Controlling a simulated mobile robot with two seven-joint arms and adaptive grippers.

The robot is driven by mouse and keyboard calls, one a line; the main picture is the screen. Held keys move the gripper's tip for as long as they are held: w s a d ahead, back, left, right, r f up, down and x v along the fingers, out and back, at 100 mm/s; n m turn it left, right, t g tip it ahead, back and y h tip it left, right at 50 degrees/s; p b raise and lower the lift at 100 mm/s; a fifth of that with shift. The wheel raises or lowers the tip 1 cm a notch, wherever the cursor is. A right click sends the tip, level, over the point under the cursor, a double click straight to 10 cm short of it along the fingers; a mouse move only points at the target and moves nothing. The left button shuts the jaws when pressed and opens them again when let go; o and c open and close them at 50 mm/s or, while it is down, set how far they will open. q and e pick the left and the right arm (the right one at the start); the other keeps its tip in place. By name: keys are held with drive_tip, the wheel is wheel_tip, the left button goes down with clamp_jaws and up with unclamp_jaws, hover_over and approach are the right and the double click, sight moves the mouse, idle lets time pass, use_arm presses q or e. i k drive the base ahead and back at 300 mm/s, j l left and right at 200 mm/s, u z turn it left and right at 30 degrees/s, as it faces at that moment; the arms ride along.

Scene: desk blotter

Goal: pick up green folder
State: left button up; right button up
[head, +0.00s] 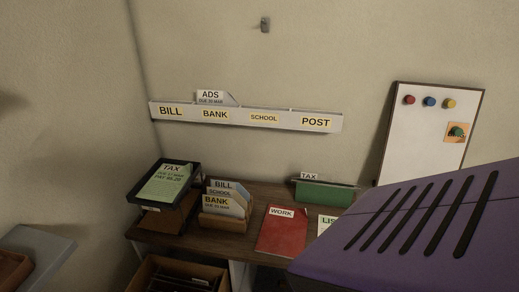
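A green folder (325,194) stands at the back of the desk, right of centre. A tab reading TAX shows just above its left end. A large purple surface in the foreground comes close to its lower right. Neither of my grippers is in view, and nothing is seen touching the folder.
The brown desk (262,198) holds a black tray (136,196) with a green TAX paper, a sorter of cards, and a red WORK folder (282,232). A purple slotted surface (400,225) hides the desk's right. A labelled wall rack (245,118) and a whiteboard (425,125) stand behind.

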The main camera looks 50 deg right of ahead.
sight(309, 189)
drive_tip(key=z, duration=2.2)
